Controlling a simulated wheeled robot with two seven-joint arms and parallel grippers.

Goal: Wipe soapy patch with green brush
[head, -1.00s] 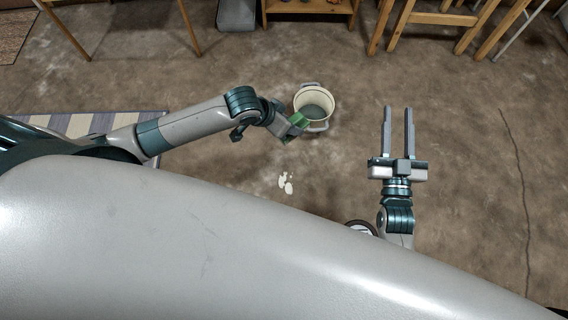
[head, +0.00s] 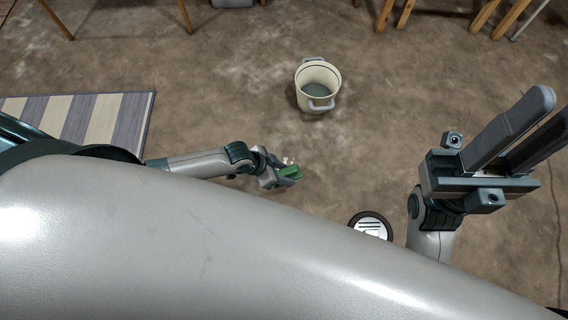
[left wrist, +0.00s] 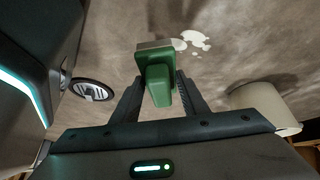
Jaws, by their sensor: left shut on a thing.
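The green brush (head: 289,173) is held in my left gripper (head: 281,178), low over the floor in the head view. In the left wrist view the brush (left wrist: 158,75) stands between the two fingers of the left gripper (left wrist: 155,95). The white soapy patch (left wrist: 196,40) lies on the floor just beyond the brush. In the head view only a bit of the soapy patch (head: 288,160) shows past the brush; the rest is hidden. I cannot tell whether the brush touches the floor. My right gripper (head: 530,128) is empty, its fingers apart, raised at the right.
A cream bucket (head: 318,88) with handles and grey contents stands on the floor beyond the brush. A striped mat (head: 85,120) lies at the left. Wooden furniture legs (head: 390,14) stand along the back. The floor between is clear.

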